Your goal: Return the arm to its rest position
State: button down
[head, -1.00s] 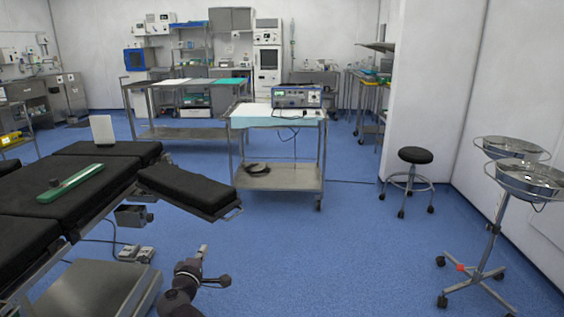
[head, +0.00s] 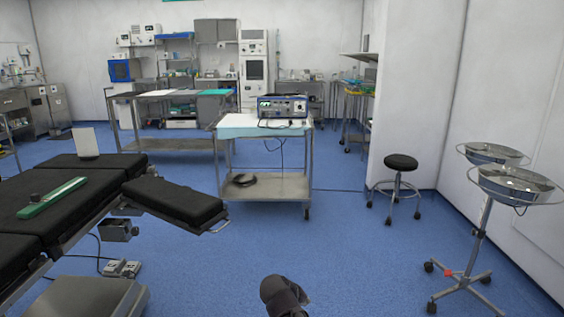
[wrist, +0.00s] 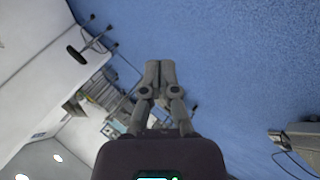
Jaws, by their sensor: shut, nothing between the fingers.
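My gripper (wrist: 160,72) shows in the wrist view with its two fingers together and nothing between them. It is over open blue floor, and the room looks steeply tilted behind it. In the head view only a dark part of my arm (head: 284,296) shows at the bottom edge, right of the operating table. The gripper itself is out of the head view.
The black operating table (head: 175,198) stands at the left with a green tray (head: 52,197) on it. A steel cart (head: 268,186) with a device (head: 282,106) stands ahead. A stool (head: 401,163) and a basin stand (head: 478,240) are at the right. The floor between is clear.

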jog(key=s+d+f+m+g+y, duration=0.4)
jog(key=s+d+m+g+y, duration=0.15)
jog(key=s+d, duration=0.5)
notch_tip(320, 180, up, 37)
jog(key=p, duration=3.7)
jog(key=shift+w+p, duration=0.3)
jog(key=shift+g, duration=0.25)
jog(key=shift+a, duration=0.1)
